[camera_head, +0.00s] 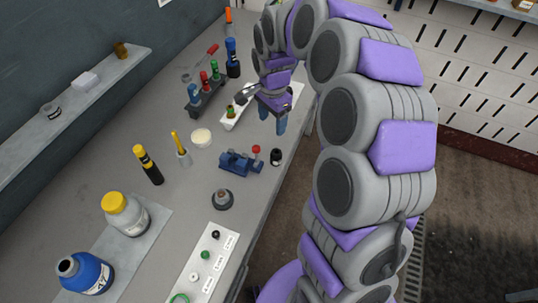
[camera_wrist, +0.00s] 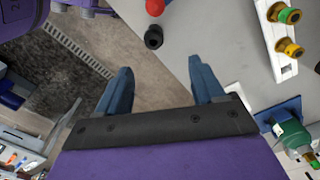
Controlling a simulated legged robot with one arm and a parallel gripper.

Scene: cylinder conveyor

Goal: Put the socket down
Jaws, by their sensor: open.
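My gripper (camera_head: 273,115) has its two blue fingers pointing down near the table's right edge, beside the white block. In the wrist view my gripper (camera_wrist: 160,68) is open, with nothing between its fingers; the table edge and floor show beyond. A small black cylinder with a hole, which may be the socket, (camera_head: 276,157) stands on the table near that edge, right of the blue vise (camera_head: 236,163). The same black cylinder (camera_wrist: 153,38) shows in the wrist view beyond the fingertips, apart from them. I cannot tell for certain which part is the socket.
The white block (camera_head: 231,122) holds small green and brass parts. Several colored-handled tools stand in a dark rack (camera_head: 193,111). A white labelled strip (camera_head: 210,262) with small rings and two bottles, yellow-capped (camera_head: 125,212) and blue (camera_head: 84,273), are nearer. A shelf (camera_head: 60,112) runs along the left wall.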

